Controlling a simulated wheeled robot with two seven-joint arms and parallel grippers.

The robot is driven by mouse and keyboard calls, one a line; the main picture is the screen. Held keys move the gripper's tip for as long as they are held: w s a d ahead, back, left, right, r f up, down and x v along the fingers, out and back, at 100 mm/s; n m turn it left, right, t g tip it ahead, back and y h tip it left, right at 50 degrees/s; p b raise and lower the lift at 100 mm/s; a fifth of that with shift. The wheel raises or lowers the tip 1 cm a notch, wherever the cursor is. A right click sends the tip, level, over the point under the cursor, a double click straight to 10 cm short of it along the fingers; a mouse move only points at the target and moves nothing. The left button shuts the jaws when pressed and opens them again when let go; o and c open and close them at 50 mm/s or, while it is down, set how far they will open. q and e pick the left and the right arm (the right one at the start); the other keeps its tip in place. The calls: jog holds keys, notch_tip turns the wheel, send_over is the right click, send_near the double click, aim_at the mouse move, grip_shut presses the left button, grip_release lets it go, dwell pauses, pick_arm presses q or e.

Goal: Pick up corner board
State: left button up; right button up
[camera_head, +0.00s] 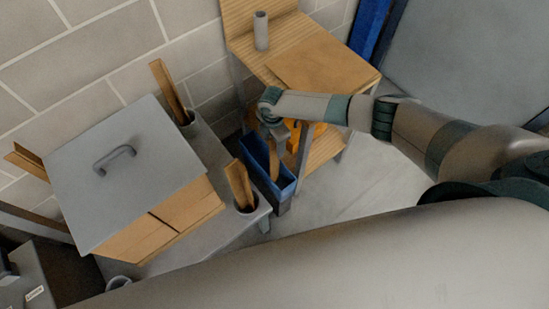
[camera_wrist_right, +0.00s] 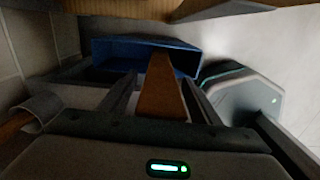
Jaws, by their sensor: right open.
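A narrow brown piece (camera_head: 271,158), which looks like a corner board, stands in the blue bin (camera_head: 285,188). In the right wrist view the brown piece (camera_wrist_right: 159,95) rises between the two fingers of my right gripper (camera_head: 273,131), with the blue bin (camera_wrist_right: 125,48) behind it. The right gripper is open, pointing down over the bin; contact with the piece cannot be told. Other brown corner boards stand in round grey holders, one at the back (camera_head: 170,90) and one in front (camera_head: 239,184). My left gripper is not in view.
A wooden table (camera_head: 320,62) with a grey cylinder (camera_head: 261,31) stands behind the bin, with an orange item (camera_head: 318,128) below. A cardboard box (camera_head: 165,222) under a grey handled lid (camera_head: 120,180) is at left. A block wall is behind; open floor lies right.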

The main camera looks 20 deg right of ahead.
jog(key=shift+f, duration=0.35)
grip_shut()
jog(key=shift+r, duration=0.1)
dwell(0.3)
